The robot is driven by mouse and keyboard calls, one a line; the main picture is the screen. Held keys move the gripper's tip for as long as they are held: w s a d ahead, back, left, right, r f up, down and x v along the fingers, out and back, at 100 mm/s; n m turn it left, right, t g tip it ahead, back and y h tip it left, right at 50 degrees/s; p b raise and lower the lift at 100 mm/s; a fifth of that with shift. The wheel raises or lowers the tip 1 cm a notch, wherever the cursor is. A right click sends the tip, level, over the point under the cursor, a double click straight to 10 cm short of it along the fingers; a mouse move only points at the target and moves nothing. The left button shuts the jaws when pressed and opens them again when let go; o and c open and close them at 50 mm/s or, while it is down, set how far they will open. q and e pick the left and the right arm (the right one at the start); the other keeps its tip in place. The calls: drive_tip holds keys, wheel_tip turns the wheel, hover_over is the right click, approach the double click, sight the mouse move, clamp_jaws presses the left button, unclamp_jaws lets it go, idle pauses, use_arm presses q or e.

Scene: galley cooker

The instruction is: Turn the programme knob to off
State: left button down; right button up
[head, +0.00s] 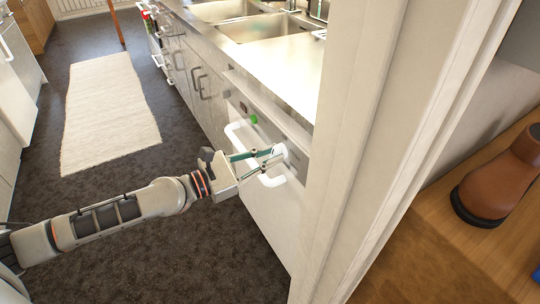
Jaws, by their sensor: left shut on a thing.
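The programme knob (281,151) is a small white round knob on the front panel of a white built-in appliance (262,215) under the counter. My left gripper (275,155) reaches it from the left, and its fingers are shut on the knob. The fingers cover part of the knob, and I cannot read its setting. A white bar handle (235,132) runs across the appliance front, partly behind the gripper. A green light or button (253,119) shows on the panel to the left of the knob. My right gripper is not in view.
A white door frame (365,130) stands close on the right and hides the appliance's right side. A steel counter (285,65) with sinks (252,27) runs above. A pale rug (108,110) lies on the dark floor. A brown boot (500,180) is at the right.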

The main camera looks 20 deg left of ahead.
use_arm(q)
drive_tip(key=shift+n, duration=1.8)
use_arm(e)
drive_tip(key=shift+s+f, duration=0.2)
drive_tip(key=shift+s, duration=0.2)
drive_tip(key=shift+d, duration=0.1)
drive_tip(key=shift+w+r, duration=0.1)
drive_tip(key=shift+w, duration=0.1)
use_arm(q)
drive_tip(key=c, duration=2)
unclamp_jaws()
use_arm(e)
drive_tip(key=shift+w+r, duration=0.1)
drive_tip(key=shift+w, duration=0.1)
use_arm(q)
drive_tip(key=shift+v, duration=6)
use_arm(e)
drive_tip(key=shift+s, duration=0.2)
